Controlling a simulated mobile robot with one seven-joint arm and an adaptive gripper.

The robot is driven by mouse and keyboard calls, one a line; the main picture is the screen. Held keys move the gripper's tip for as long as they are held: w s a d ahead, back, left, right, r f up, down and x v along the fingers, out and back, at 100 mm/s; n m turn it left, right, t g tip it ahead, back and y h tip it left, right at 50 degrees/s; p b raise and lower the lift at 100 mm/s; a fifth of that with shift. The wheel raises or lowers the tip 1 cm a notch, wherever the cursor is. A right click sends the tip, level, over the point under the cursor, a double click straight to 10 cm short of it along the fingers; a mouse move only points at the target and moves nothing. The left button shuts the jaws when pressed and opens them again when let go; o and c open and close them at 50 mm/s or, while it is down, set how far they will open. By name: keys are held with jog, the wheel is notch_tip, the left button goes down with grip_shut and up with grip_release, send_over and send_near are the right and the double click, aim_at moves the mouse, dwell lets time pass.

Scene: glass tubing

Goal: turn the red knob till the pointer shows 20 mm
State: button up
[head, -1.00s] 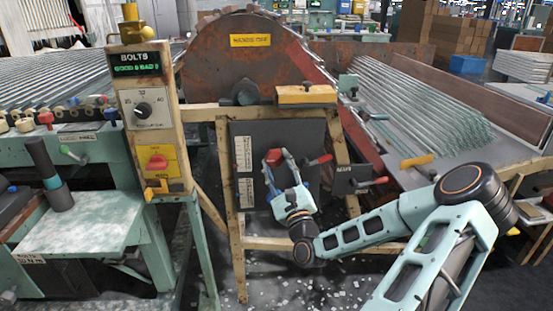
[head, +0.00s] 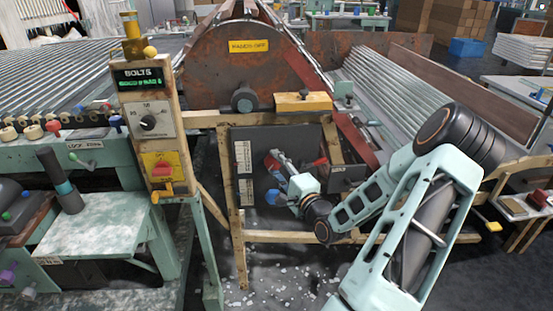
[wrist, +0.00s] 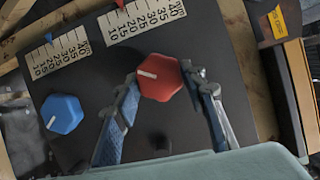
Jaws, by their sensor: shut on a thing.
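The red knob (wrist: 159,77), six-sided with a white line, is on a dark panel in the wrist view. My gripper (wrist: 162,80) has one finger on each side of it and is shut on it. In the head view the red knob (head: 270,161) shows at my gripper (head: 282,168). The upper printed scale (wrist: 143,20) runs from 10 to 40. A red pointer (wrist: 120,3) at its edge, cut by the picture's top, looks near 20; I cannot read it exactly. The knob's far side is hidden.
A blue knob (wrist: 62,113) sits left of the red one, below a second scale (wrist: 60,58) with a blue pointer (wrist: 48,37). A dark round peg (wrist: 161,143) lies between my fingers. A wooden frame (head: 232,200) surrounds the panel. A red-handled lever (head: 322,162) stands to the right.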

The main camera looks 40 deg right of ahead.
jog(key=shift+r+n+g+p, duration=0.15)
jog(key=shift+n+g+p, duration=0.35)
jog(key=shift+n+p, duration=0.6)
jog(key=shift+n, duration=0.3)
jog(key=o, duration=1.2)
jog(key=shift+c, duration=0.2)
jog(key=shift+s, duration=0.1)
jog(key=s+a, duration=0.2)
jog(key=s, duration=0.9)
jog(key=shift+s+r, duration=0.35)
